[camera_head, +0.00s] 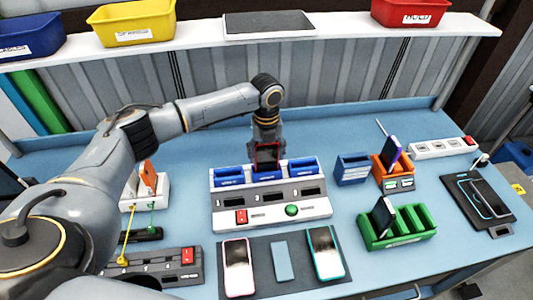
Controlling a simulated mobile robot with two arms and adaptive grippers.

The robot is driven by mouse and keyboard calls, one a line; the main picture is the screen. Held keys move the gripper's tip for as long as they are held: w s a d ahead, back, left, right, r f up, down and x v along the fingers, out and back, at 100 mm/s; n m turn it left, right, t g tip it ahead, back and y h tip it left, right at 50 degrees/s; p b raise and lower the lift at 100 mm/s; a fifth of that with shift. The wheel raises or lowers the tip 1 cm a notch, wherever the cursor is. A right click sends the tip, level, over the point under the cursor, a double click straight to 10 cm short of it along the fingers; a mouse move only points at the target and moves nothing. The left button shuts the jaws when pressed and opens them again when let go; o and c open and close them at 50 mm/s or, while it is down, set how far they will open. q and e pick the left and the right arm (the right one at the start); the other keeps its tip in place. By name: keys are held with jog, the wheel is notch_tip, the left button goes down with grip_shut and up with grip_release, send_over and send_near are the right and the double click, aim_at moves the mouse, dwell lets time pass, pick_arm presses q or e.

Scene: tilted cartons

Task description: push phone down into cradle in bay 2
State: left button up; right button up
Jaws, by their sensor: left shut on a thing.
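A dark phone with a red edge (266,158) stands upright at the middle bay of the white dock (272,213). Its lower end meets the blue cradle (268,175) there; how deep it sits is too small to tell. My left gripper (267,146) comes down from above, shut on the phone's upper part and hiding some of it. Blue cradles also show in the left bay (229,176) and the right bay (303,168). The dock's front has a red switch (241,217) and a green button (292,210). I do not see my right gripper.
A green rack (402,238), an orange holder (393,172) and a blue box (352,169) stand to the right. A shelf with bins runs behind.

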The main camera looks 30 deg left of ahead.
pick_arm(q)
jog(key=shift+f, duration=0.5)
dwell(0.8)
jog(key=o, duration=1.5)
jog(key=shift+o, duration=0.6)
jog(key=shift+r, duration=0.15)
